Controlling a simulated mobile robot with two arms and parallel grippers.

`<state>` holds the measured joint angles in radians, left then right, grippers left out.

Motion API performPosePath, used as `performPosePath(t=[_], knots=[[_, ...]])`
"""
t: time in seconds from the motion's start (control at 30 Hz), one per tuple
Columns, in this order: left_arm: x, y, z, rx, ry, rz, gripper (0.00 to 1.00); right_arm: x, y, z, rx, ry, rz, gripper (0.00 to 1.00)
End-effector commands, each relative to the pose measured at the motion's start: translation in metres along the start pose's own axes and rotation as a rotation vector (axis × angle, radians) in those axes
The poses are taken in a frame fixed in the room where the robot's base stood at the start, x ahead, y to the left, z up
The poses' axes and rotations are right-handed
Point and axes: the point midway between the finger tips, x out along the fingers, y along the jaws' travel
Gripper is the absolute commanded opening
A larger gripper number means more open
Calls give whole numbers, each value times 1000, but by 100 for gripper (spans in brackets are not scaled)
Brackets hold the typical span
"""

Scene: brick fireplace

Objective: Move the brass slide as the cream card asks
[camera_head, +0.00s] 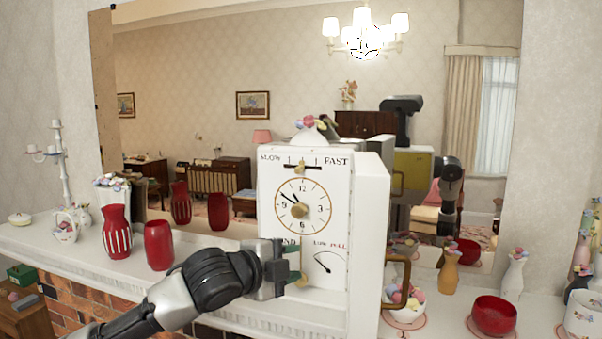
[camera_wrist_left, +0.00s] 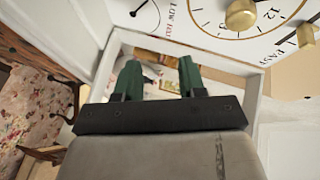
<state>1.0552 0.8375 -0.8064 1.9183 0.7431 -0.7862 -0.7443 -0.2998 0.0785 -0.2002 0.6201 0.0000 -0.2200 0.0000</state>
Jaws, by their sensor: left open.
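The brass slide (camera_head: 300,168) sits on a short slot near the top of the white clock's face, between the words SLOW and FAST, close to the middle. It also shows at the right edge of the left wrist view (camera_wrist_left: 306,36). The white clock (camera_head: 333,240) stands on the mantel with a round dial and a larger brass centre knob (camera_head: 299,211). My left gripper (camera_head: 294,262) is open in front of the clock's lower face, well below the slide. Its green fingers show in the wrist view (camera_wrist_left: 158,78) with nothing between them. I cannot make out a cream card. My right gripper is not directly visible.
A brass piece (camera_head: 301,280) is beside my left fingers, low on the clock. Red vases (camera_head: 117,232) stand left on the mantel (camera_head: 70,262); a red bowl (camera_head: 494,315) and flower vases stand right. A large mirror (camera_head: 200,110) behind reflects the room and my body.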

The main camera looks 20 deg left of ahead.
Motion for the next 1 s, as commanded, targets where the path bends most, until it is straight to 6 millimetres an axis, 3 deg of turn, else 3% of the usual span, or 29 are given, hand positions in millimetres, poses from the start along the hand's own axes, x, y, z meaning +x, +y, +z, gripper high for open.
performPosePath(t=[0.03, 0.1, 0.2, 0.3, 0.43, 0.57, 1.0], knots=[[-11, -33, 4, 59, -4, -48, 40, 1, -1, 0, 0, 0, -1, 43], [-26, -68, 7, 126, -4, -98, 40, 1, -1, 0, 0, 0, -1, 43], [-46, -108, 10, 196, -8, -158, 40, 2, -1, 0, 0, 0, -1, 43], [-62, -134, 13, 240, -14, -201, 40, 2, -1, 0, 0, 0, -1, 43], [-70, -148, 14, 261, -15, -224, 40, 1, -1, 0, 0, 0, -1, 43], [-60, -154, 13, 262, -14, -226, 40, -6, -1, 0, 0, 0, -1, 43], [16, -172, 11, 260, -14, -225, 40, -42, 2, -3, 0, -1, 2, 43]])
